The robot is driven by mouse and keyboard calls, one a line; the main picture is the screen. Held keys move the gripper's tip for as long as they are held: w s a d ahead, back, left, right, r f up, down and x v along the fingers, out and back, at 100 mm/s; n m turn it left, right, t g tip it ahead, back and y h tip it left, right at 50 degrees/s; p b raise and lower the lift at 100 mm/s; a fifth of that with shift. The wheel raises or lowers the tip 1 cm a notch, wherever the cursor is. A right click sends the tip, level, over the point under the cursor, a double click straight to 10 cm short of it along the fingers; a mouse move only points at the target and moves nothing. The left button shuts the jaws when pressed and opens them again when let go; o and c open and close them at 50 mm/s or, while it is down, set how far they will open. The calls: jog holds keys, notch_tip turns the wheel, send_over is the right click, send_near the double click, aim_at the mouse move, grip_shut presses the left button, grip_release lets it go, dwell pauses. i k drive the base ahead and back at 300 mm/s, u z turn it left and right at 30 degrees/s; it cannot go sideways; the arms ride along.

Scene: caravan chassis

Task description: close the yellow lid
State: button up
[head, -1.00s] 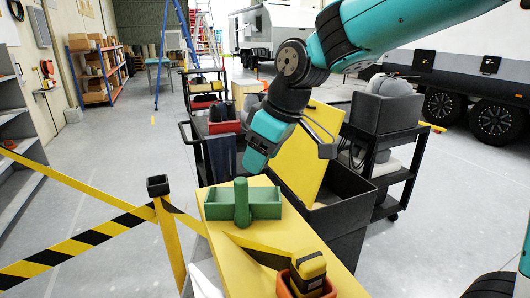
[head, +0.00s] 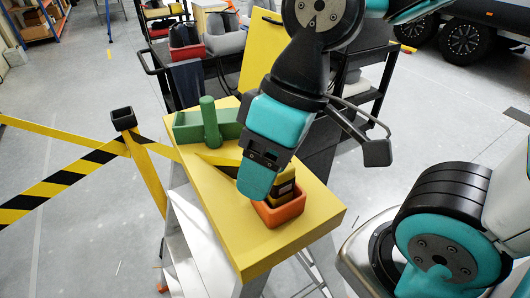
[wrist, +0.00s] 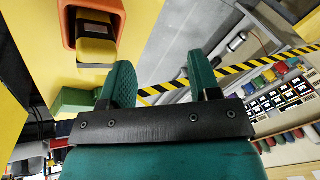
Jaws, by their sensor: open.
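The yellow lid (head: 258,55) stands raised and tilted behind the yellow bench in the head view. My arm hides its right part. The dark bin (head: 318,155) beside the bench is mostly hidden behind my arm. My gripper (head: 257,180) points down over the bench, in front of the orange box and well apart from the lid. In the wrist view my gripper (wrist: 163,82) shows two teal fingers spread apart with nothing between them. I cannot make out the lid clearly there.
The yellow bench top (head: 225,225) holds a green box with a post (head: 210,122) and an orange box (head: 283,210) with a yellow-and-black item. Striped tape and a post (head: 123,120) stand at left. Dark trolleys stand behind. Grey floor is open at front left.

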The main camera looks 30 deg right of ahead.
aim_at(267, 38)
jog(key=k, duration=1)
jog(key=z, duration=1.95)
jog(key=i, duration=4.45)
jog(key=u, duration=3.2)
